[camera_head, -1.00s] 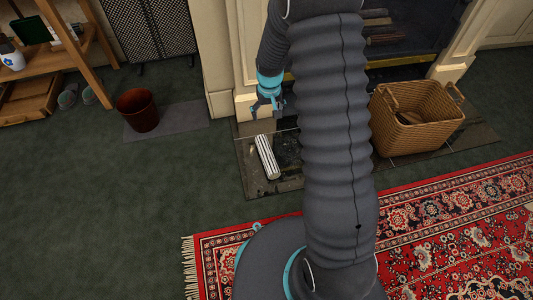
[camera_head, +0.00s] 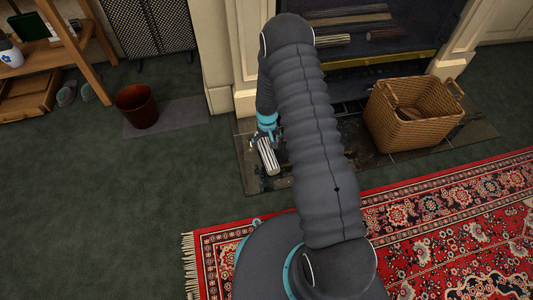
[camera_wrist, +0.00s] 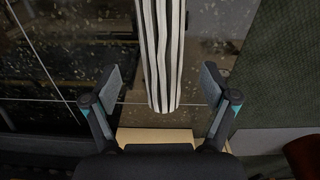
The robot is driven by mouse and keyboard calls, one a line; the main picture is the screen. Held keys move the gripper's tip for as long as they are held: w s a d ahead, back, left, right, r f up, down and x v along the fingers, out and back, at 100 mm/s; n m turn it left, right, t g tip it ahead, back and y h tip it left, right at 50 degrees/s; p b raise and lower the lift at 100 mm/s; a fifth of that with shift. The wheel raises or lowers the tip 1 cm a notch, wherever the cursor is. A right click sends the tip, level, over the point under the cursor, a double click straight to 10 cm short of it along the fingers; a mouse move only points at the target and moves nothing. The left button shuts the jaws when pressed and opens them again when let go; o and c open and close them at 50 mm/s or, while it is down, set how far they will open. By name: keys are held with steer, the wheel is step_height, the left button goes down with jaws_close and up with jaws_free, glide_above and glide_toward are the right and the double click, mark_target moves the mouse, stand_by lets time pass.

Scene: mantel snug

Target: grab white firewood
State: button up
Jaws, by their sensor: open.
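The white firewood (camera_head: 269,158) is a pale log with dark lengthwise stripes, lying on the dark stone hearth. In the wrist view the firewood (camera_wrist: 162,50) runs from the top edge down to an end between my fingers. My gripper (camera_head: 265,138) is low over the log's far end; in the wrist view my gripper (camera_wrist: 164,88) is open. One finger is on each side of the log's end, with a gap on both sides. The log's other end is outside the wrist view.
A wicker basket (camera_head: 414,128) stands on the hearth (camera_head: 258,186) at the right. The fireplace holds several logs behind my arm. A brown bin (camera_head: 137,106) stands left on a grey mat. A red patterned rug (camera_head: 430,208) lies in front. Green carpet is clear at left.

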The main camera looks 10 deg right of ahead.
mark_target(267, 149)
steer(key=shift+s+a+f+b, duration=0.15)
steer(key=shift+f+b, duration=0.1)
steer(key=shift+f, duration=1.3)
steer(key=shift+s+d+f+b, duration=0.1)
steer(key=shift+f+b, duration=0.1)
steer(key=shift+f, duration=1.35)
steer(key=c, duration=1.5)
steer(key=shift+r, duration=0.2)
